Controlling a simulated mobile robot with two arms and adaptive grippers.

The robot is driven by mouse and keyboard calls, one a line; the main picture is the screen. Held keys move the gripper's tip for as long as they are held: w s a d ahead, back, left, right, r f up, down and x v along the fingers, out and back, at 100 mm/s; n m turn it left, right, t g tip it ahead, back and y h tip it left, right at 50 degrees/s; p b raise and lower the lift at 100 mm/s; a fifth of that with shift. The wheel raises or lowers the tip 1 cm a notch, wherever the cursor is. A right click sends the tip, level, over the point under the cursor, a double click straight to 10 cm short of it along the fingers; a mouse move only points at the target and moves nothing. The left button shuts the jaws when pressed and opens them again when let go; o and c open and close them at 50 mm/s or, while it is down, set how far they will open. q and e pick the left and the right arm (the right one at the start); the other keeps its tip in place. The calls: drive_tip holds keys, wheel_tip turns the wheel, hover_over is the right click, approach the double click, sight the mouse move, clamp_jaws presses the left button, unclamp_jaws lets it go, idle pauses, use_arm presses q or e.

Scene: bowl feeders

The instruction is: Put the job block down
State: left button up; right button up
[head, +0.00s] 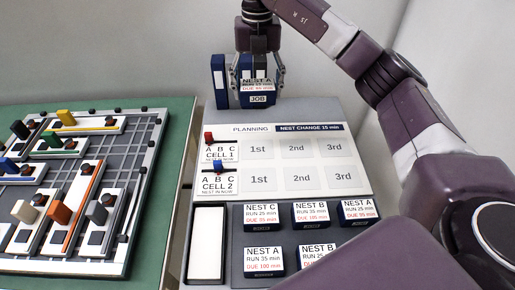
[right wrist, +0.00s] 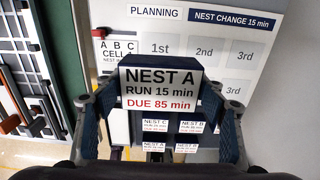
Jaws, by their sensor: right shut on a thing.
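My right gripper (head: 261,78) is shut on a dark blue job block (head: 259,84) with a white label reading NEST A, RUN 15 min, DUE 85 min. The block also shows in the right wrist view (right wrist: 160,89), upright between the two finger pads. In the head view it is at the far end of the planning board (head: 318,131); I cannot tell whether it touches anything below. A dark blue front marked JOB (head: 258,100) shows just under the label. The board's cell 1 and cell 2 rows have 1st, 2nd and 3rd spaces, all bare. My left gripper is not in view.
Several other job blocks (head: 264,216) stand in the dark tray (head: 232,236) at the near side. Red (head: 209,138) and blue (head: 218,166) markers sit by the cells. A feeder panel (head: 128,205) is on the green table at left.

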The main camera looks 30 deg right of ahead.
wheel_tip(320, 180, down, 5)
hover_over(257, 149)
wheel_tip(257, 149, down, 11)
drive_tip(key=shift+r+p, duration=0.15)
drive_tip(key=shift+p, duration=0.3)
wheel_tip(257, 149, down, 4)
drive_tip(key=shift+s+p, duration=0.1)
drive_tip(key=shift+p, duration=0.2)
drive_tip(key=shift+f, duration=0.25)
drive_tip(key=o, duration=1.2)
drive_tip(key=shift+o, duration=0.2)
drive_tip(key=shift+r, duration=0.3)
wheel_tip(257, 149, up, 12)
drive_tip(key=b, duration=0.2)
drive_tip(key=shift+f, duration=0.15)
